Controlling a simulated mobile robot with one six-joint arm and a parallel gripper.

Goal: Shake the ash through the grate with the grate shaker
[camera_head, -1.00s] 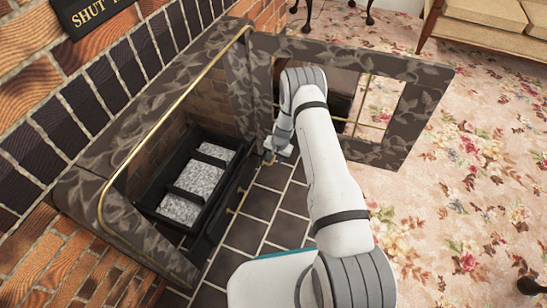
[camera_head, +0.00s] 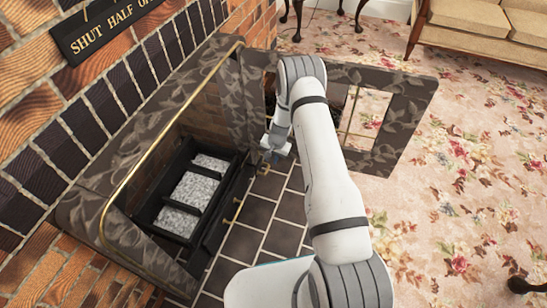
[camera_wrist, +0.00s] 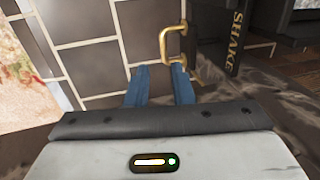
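The grate (camera_head: 161,215) is a black frame with bars over grey ash (camera_head: 198,188), inside the open fireplace in the head view. The grate shaker is a small brass handle (camera_head: 236,207) on the front of the black grate housing. In the wrist view the brass handle (camera_wrist: 163,45) stands out beside a dark plate lettered SHAKE (camera_wrist: 238,35). My gripper (camera_wrist: 160,84) has two blue fingers spread apart with nothing between them. The handle is just beyond the fingertips; its lower end is close to the right fingertip, and contact cannot be told. In the head view my gripper (camera_head: 268,163) is beyond the handle, low over the hearth.
The patterned fireplace door (camera_head: 408,125) stands open behind my arm. A brass rail (camera_head: 150,140) edges the surround. Dark hearth tiles (camera_head: 258,212) lie in front of the grate. Floral carpet (camera_head: 460,190) is open to the right. A sofa (camera_head: 470,28) stands at the back.

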